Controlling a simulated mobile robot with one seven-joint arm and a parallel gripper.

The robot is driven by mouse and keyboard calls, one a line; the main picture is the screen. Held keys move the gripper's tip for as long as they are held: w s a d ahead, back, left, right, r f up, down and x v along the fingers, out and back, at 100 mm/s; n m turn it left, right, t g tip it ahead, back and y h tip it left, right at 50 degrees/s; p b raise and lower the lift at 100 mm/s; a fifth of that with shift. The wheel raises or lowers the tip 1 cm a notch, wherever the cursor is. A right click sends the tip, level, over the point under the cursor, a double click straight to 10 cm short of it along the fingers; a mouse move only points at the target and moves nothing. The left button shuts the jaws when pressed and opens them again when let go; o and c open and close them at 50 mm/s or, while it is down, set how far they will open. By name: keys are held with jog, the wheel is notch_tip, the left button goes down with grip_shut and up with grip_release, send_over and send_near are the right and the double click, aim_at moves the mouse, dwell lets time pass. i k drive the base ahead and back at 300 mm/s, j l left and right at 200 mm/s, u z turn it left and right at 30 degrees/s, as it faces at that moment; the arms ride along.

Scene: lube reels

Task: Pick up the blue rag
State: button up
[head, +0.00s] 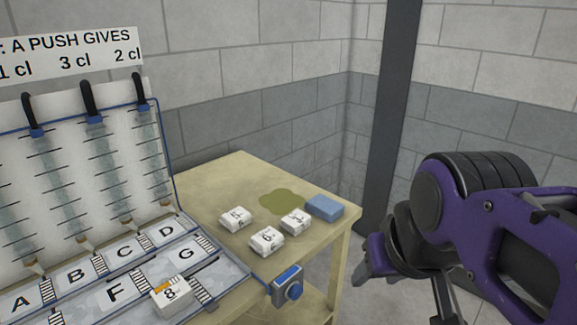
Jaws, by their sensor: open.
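The blue rag (325,207) is a folded, block-like blue piece lying near the right corner of the wooden table, beside a greenish-yellow stain (282,201). My gripper (401,296) is at the lower right, in front of and to the right of the table, apart from the rag. It is open, with nothing seen between its fingers.
Three white numbered blocks stand on the table, one (295,222) close to the rag. A panel with lettered plates (115,291) and another white block (171,296) is at left. A blue-knobbed box (287,286) sits at the table's front edge. A dark post (391,120) rises behind.

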aim_at(325, 207)
jog(key=i+l+u, duration=0.1)
jog(key=u, duration=0.35)
jog(key=l+u, duration=0.2)
jog(key=u, duration=0.25)
jog(key=i+l+u, duration=0.2)
jog(key=l, duration=0.2)
jog(key=l+u, duration=0.25)
jog(key=l, duration=0.15)
